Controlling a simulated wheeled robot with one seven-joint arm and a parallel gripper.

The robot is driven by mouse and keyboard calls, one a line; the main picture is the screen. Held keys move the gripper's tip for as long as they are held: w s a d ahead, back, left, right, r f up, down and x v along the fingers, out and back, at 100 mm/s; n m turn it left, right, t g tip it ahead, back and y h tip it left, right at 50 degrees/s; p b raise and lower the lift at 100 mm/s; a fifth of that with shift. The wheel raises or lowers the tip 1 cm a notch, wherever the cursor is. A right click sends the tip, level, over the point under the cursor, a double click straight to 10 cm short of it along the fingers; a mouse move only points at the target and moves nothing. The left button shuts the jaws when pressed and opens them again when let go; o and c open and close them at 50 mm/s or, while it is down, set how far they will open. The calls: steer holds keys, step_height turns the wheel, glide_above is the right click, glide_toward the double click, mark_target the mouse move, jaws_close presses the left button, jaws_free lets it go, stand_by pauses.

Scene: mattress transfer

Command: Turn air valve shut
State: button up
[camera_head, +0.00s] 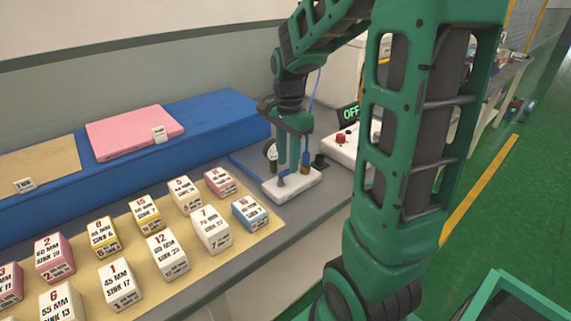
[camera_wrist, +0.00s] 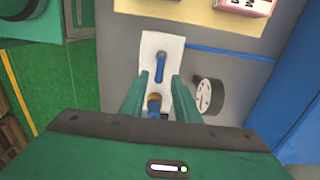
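The air valve has a blue lever handle (camera_wrist: 160,68) on a white base plate (camera_wrist: 148,45), with a brass fitting (camera_wrist: 154,102) next to it. In the head view the white base plate (camera_head: 292,187) sits on the grey bench top. The lever lies in line with the plate's long side in the wrist view. My gripper (camera_wrist: 155,85) points down over the plate. Its two green fingers are apart, one on each side of the plate, with visible gaps to the lever. In the head view my gripper (camera_head: 294,168) is low over the plate; whether the fingertips touch anything is unclear.
A round pressure gauge (camera_wrist: 208,96) stands close beside one finger. A blue air hose (camera_wrist: 222,52) runs along the bench. A control box (camera_head: 340,150) with a red button and an "OFF" display (camera_head: 350,113) is to the right. Several labelled blocks (camera_head: 168,255) stand on a tan board.

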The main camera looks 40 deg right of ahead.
steer(key=shift+f, duration=0.9)
jaws_close()
